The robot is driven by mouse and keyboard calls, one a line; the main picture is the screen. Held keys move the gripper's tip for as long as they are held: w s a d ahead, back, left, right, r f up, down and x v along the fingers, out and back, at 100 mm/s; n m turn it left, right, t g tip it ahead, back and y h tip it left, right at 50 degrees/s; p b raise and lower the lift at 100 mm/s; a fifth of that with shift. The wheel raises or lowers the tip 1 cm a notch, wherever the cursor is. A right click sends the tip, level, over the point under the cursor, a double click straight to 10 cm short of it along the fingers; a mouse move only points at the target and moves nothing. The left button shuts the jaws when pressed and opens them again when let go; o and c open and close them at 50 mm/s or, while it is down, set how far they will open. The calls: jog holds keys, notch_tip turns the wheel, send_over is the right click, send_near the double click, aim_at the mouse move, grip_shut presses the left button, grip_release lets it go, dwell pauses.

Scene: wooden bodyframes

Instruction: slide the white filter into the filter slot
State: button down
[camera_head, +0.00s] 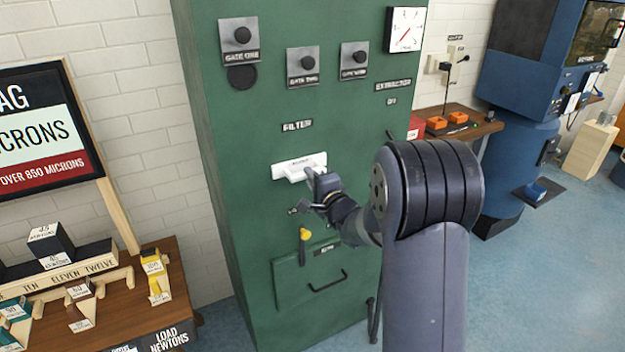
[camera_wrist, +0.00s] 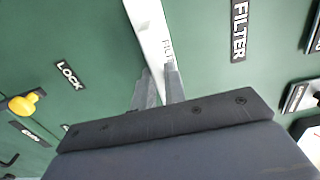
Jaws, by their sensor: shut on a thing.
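The white filter (camera_head: 292,168) is at the front of the green cabinet (camera_head: 235,130), below the FILTER label (camera_head: 297,125). In the wrist view the filter (camera_wrist: 150,30) is a long white bar against the green face. My gripper (camera_head: 312,178) is shut on the filter near its middle; its two grey fingertips (camera_wrist: 159,88) sit either side of the bar. The slot itself is hidden behind the filter, and I cannot tell how far the filter sits in it.
A yellow lever (camera_head: 304,246) marked LOCK and a drawer with a black handle (camera_head: 328,282) are below. Several black gate knobs (camera_head: 242,35) are above. A wooden table (camera_head: 180,290) with blocks stands at left. A blue machine (camera_head: 520,110) stands at right. Floor between is clear.

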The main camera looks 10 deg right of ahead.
jog(key=shift+w, duration=0.1)
jog(key=c, duration=1.4)
grip_release()
jog(key=b+v, duration=0.2)
jog(key=v, duration=0.9)
jog(key=shift+a, duration=0.1)
jog(key=shift+w, duration=0.15)
jog(key=p+x, duration=0.2)
jog(key=x, duration=0.7)
jog(key=shift+w+a, duration=0.1)
jog(key=shift+w, duration=0.25)
